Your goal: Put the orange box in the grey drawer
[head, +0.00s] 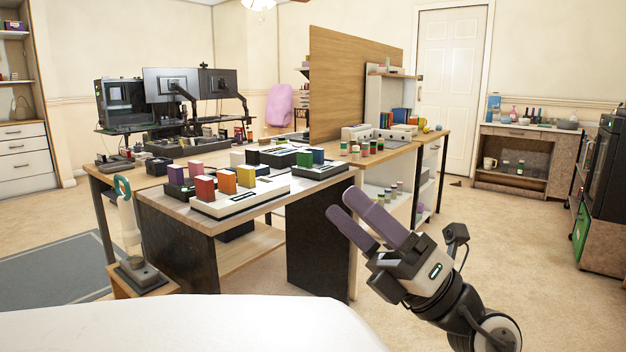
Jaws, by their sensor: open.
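An orange box (227,183) stands upright on a white tray-like base (240,207) on the wooden desk (165,205). A red box (205,189) is at its left and a yellow-orange box (246,177) at its right. My gripper (341,203) is raised in front of the desk's right end, pointing up and left. It is open, with purple finger pads and nothing seen between them. It is apart from the orange box, which is to its left. I cannot pick out a grey drawer; a pale cabinet with drawers (24,147) stands at the far left.
A tall wooden divider (350,82) rises behind. A robot-like device on a stand (140,270) is at the desk's left corner. Open floor (545,260) lies to the right.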

